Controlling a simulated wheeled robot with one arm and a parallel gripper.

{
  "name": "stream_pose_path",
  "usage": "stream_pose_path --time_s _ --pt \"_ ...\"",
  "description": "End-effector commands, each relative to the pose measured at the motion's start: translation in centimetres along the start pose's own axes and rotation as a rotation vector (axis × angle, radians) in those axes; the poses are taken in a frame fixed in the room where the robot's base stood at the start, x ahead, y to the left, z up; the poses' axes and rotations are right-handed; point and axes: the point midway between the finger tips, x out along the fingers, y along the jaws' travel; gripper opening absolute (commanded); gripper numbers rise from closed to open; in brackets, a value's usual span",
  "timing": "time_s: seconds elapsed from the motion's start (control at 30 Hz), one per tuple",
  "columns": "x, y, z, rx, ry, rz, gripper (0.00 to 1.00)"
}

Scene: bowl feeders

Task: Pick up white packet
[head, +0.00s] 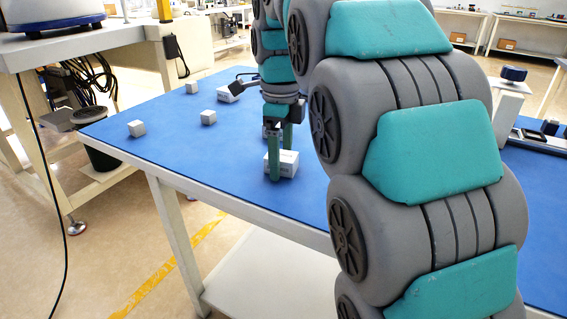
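A white packet (289,167), box-shaped, lies on the blue table top near its front edge. My gripper (281,164) points down over it. One green finger passes in front of the packet's near side. The other finger goes down behind the packet, and its tip is hidden. The fingers stand apart with the packet between them. I cannot tell whether they press on it. The packet seems to rest on the table.
My arm hides the table's right middle. A rail device (535,140) is at the right.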

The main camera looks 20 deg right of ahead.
Motion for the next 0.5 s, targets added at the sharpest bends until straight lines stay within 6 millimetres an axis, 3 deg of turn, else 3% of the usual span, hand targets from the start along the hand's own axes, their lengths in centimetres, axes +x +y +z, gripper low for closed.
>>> stream_pose_path --time_s 0.07,0.5 --pt "-0.01 0.0 -0.01 0.0 0.0 0.0 0.72" --pt "-0.02 0.0 -0.03 0.0 0.0 0.0 0.23"
